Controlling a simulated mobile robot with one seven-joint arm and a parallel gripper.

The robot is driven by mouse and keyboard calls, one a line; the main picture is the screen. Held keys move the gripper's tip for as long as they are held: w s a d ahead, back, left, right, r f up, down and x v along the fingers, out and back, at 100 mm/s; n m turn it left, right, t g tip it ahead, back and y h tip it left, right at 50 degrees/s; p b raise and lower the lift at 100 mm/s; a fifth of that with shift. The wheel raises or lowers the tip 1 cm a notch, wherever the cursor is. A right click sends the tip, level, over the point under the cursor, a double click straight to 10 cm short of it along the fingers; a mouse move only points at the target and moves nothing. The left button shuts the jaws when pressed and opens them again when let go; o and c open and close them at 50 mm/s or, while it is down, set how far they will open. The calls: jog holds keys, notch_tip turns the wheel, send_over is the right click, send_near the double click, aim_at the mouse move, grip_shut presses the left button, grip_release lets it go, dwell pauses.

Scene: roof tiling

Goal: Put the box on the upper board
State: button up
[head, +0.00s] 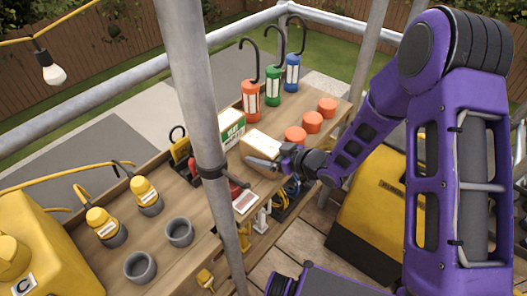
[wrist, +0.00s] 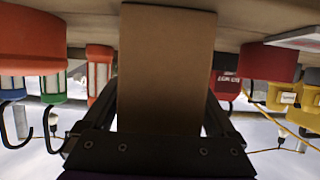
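A brown cardboard box (head: 262,143) with a pale top is on the wooden workbench board (head: 175,205) in the head view. My gripper (head: 268,163) is at its near side, with one grey finger along the box. In the wrist view the plain brown face of the box (wrist: 165,65) fills the middle. A dark finger of my gripper (wrist: 163,100) lies against each side of it, so it looks shut on the box. The far finger is hidden in the head view. Whether the box touches the board is hard to tell.
A green-and-white box (head: 231,128) stands just behind. Orange (head: 250,100), green (head: 273,88) and blue (head: 292,75) hooked lamps line the back. Orange round caps (head: 312,122) lie to the right. A grey scaffold pole (head: 203,110) stands in front, left of my gripper.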

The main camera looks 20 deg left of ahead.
jog(key=shift+o, duration=0.2)
jog(key=shift+r, duration=0.25)
jog(key=p+v, duration=0.1)
jog(key=v, duration=1.1)
jog(key=shift+f, duration=0.1)
